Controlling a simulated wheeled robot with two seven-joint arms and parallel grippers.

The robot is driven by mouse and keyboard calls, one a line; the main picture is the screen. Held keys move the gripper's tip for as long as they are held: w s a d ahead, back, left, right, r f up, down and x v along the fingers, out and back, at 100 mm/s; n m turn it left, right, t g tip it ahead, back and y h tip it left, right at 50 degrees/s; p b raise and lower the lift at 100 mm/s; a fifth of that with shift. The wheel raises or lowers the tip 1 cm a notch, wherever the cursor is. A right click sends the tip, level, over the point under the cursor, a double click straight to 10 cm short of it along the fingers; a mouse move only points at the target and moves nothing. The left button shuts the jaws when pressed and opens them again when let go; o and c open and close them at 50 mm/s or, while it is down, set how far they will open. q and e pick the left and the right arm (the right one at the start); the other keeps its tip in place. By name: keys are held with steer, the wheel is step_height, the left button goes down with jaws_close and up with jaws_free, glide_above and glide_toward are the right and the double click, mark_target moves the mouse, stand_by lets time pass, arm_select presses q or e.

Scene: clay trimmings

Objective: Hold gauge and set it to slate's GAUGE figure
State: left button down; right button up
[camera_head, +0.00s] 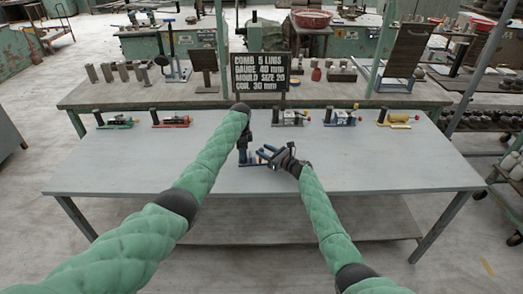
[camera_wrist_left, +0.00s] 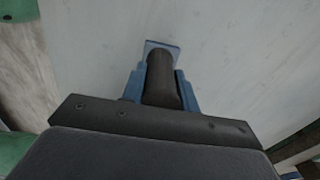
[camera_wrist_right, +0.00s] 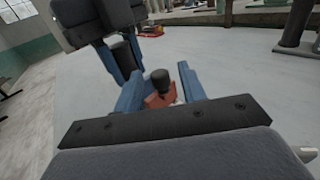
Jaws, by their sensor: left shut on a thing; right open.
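The slate (camera_head: 260,72) reads COMB 5 LUGS, GAUGE 40 mm, MOULD SIZE 20, COIL 30 mm. My left gripper (camera_head: 245,156) is shut on the gauge's dark upright handle (camera_wrist_left: 163,80) at the middle of the table. A blue end of the gauge's base (camera_wrist_left: 162,44) shows beyond the handle. My right gripper (camera_head: 266,156) is open, low over the table to the right. In the right wrist view, a black knob (camera_wrist_right: 160,80) on an orange-red part (camera_wrist_right: 158,99) stands between its blue fingers. Most of the gauge is hidden by the grippers, and its setting cannot be read.
Along the table's back edge are a green tool (camera_head: 117,122), a red one (camera_head: 172,121), two with pale and blue parts (camera_head: 289,117) (camera_head: 341,118) and a yellow one (camera_head: 398,120). The grey table top (camera_head: 400,165) is clear at both sides. A bench stands behind.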

steer(key=shift+x, duration=1.05)
jaws_close()
steer(key=shift+d, duration=0.5)
jaws_free()
